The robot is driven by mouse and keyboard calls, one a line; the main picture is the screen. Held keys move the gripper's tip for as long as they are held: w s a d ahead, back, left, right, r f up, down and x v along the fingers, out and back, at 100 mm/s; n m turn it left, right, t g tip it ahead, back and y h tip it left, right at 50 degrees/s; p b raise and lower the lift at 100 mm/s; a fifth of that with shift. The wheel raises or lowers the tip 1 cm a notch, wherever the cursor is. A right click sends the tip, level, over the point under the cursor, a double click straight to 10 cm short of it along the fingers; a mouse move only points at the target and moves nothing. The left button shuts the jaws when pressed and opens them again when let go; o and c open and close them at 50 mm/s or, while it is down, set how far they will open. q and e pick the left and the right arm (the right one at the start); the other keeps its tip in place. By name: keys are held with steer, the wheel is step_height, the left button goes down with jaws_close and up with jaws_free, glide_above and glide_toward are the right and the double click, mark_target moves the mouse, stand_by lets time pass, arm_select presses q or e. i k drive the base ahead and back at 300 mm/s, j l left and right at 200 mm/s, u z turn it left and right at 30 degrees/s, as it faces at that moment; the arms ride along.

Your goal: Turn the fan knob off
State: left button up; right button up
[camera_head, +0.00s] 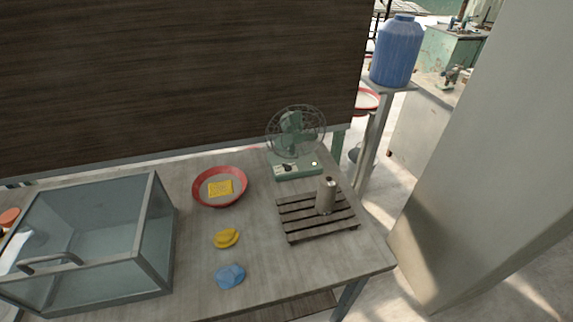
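A green desk fan (292,134) with a round wire guard stands upright at the back right of the table. Its green base (297,167) faces me, with a pale panel on the left of its front and a small light round spot on the right. A small dark mark on the panel may be the knob (291,169); it is too small to tell its setting. Neither of my grippers is in view.
A slatted rack (298,220) with a metal canister (326,196) stands in front of the fan. A red bowl (196,193) holding a yellow block, yellow clay (226,238), blue clay (230,276) and a glass case (103,246) lie to the left. The table's front right is clear.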

mark_target(288, 168)
steer(key=k+j+u, duration=0.4)
steer(key=j+u, duration=0.15)
steer(key=j, duration=0.15)
steer(key=k+j+u, duration=0.1)
steer(key=j+u, duration=0.2)
steer(key=j, duration=0.15)
